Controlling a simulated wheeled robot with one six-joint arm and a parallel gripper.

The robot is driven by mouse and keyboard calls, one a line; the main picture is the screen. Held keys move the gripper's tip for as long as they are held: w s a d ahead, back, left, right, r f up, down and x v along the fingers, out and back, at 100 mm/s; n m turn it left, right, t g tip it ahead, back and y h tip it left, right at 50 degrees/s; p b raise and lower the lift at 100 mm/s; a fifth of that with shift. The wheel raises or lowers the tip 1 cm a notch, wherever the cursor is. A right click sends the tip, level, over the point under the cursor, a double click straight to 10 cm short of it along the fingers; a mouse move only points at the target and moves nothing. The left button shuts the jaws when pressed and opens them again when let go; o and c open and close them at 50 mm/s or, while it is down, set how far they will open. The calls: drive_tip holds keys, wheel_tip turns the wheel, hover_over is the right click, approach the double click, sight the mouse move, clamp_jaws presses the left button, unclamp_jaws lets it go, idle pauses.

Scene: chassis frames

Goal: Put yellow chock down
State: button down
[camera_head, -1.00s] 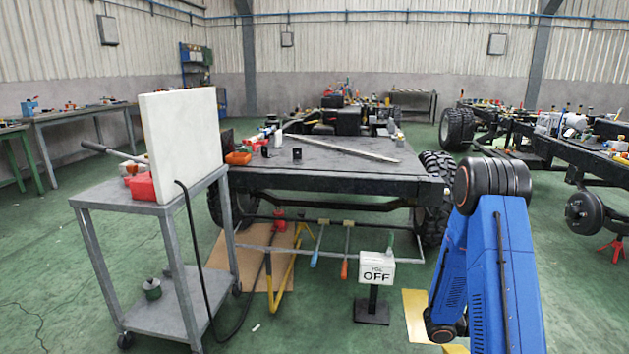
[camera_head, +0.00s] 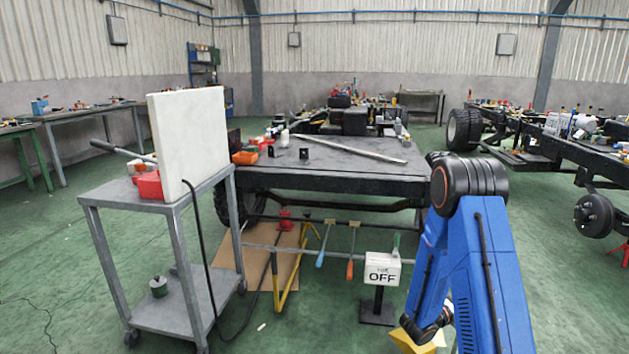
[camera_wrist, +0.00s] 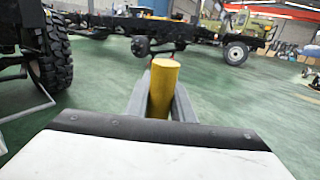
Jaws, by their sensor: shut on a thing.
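The yellow chock (camera_wrist: 163,82) stands up between the two grey fingers of my gripper (camera_wrist: 161,92) in the wrist view. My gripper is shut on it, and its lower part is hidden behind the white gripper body. Green floor shows around and beyond it; I cannot tell its height above the floor. In the head view my blue arm reaches down at the right, and the gripper's fingers are not visible. A yellow piece (camera_head: 409,343) shows at the bottom edge beside my arm, partly cut off; I cannot tell whether it is the held chock.
A white sign reading OFF (camera_head: 382,271) stands on a black base just left of my arm. A grey trolley (camera_head: 150,322) is at the left. A dark chassis table (camera_head: 350,178) with a large tyre (camera_wrist: 50,55) is ahead.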

drive_tip(key=w+a+n+t+y, duration=0.3)
drive_tip(key=w+a+y, duration=0.1)
drive_tip(key=a, duration=0.5)
drive_tip(key=w+a+n+t+y, duration=0.4)
drive_tip(key=w+a, duration=0.1)
drive_tip(key=a, duration=0.5)
drive_tip(key=w+a+n+t+y, duration=0.3)
drive_tip(key=w+a+t+y, duration=0.1)
drive_tip(key=a, duration=0.6)
drive_tip(key=shift+w+f+n, duration=0.15)
drive_tip(key=shift+w+n, duration=0.15)
drive_tip(key=shift+w, duration=0.35)
